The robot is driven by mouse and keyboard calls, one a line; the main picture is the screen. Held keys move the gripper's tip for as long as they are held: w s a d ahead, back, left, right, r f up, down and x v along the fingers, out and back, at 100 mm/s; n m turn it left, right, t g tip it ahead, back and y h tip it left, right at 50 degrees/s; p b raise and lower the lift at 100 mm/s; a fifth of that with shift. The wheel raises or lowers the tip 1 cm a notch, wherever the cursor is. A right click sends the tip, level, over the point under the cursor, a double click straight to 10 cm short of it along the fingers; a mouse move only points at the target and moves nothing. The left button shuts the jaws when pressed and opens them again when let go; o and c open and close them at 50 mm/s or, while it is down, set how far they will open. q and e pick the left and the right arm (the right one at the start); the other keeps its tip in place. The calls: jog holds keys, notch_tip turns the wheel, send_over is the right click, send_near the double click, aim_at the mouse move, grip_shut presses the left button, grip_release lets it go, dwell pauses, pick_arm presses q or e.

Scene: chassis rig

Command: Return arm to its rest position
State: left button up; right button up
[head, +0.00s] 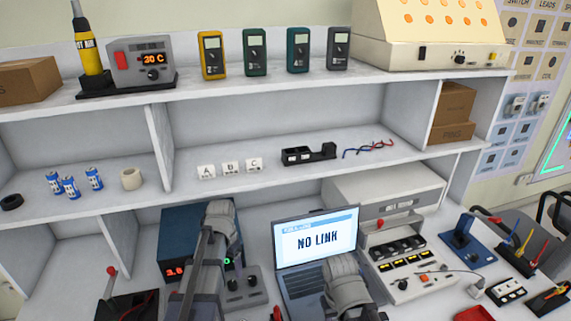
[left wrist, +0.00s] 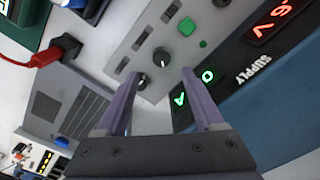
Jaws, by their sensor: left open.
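My left gripper (left wrist: 158,105) is open and empty in the left wrist view, its two purple fingers apart. It is above a grey panel with black knobs (left wrist: 162,57) and a green button (left wrist: 187,26). The dark blue power supply (left wrist: 243,75) is just right of the fingers, with a red display and green figures. In the head view my left arm stands in front of the power supply (head: 180,240), and its fingers cannot be made out. Part of my right arm shows in front of the laptop (head: 318,239); its gripper is not visible.
The laptop reads "NO LINK". A grey test unit (head: 400,255) stands to its right, with a blue stand (head: 465,240) and tool holders beyond. Shelves above hold meters, blue cells (head: 70,187), lettered blocks (head: 230,167) and a black holder (head: 308,154). A red plug (left wrist: 62,48) is near my left gripper.

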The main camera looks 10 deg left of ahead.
pick_arm(q)
jog(key=s+d, duration=0.7)
jog(key=d, duration=0.3)
jog(key=s+d+y, duration=0.1)
jog(key=s+d, duration=0.5)
jog(key=d, duration=0.5)
jog(key=shift+s, duration=0.4)
